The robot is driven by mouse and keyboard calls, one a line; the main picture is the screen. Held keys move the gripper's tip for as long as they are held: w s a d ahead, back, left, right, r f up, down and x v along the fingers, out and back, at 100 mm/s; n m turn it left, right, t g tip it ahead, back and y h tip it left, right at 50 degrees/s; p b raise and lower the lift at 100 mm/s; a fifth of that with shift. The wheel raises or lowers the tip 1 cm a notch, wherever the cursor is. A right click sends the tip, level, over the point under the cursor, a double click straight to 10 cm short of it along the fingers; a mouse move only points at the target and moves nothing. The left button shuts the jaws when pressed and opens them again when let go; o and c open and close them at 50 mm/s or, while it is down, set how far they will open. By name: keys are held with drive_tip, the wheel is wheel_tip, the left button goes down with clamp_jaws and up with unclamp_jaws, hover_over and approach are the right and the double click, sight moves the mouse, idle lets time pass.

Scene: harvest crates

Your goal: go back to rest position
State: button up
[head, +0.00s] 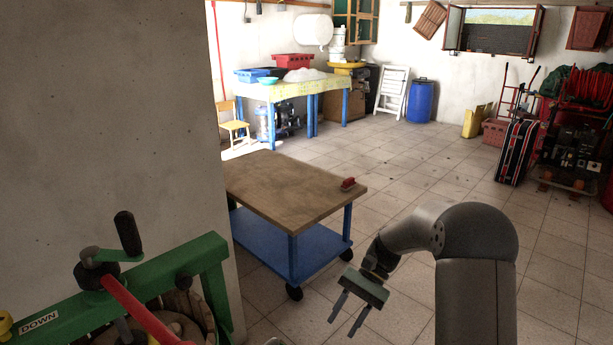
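My gripper (348,315) is in the lower middle of the head view, at the end of my dark grey arm. Its two thin fingers point down and to the left, with a clear gap between them. Nothing shows between the fingers. It hangs over the tiled floor, in front of and to the right of a wheeled cart. The arm is bent, with its upper part rising from the bottom edge of the picture.
The cart (270,185) has a wooden top with a small red object (348,184) at its right corner. A green metal frame with a crank (170,275) stands at lower left by a wall (100,110). Open tiled floor (410,180) lies beyond.

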drive_tip(key=s+d+r+n+t+h+p, duration=0.2)
drive_tip(key=s+r+n+t+h+p, duration=0.1)
drive_tip(key=s+r, duration=0.5)
drive_tip(key=s+d+r+n+t+h+p, duration=0.2)
drive_tip(key=s+r+p, duration=0.4)
drive_tip(key=s, duration=0.8)
wheel_tip(320, 180, up, 4)
drive_tip(key=shift+s+f+n+t+h, duration=0.25)
drive_tip(key=shift+n+t+h, duration=0.65)
drive_tip(key=shift+t+h, duration=0.25)
drive_tip(key=shift+d, duration=0.1)
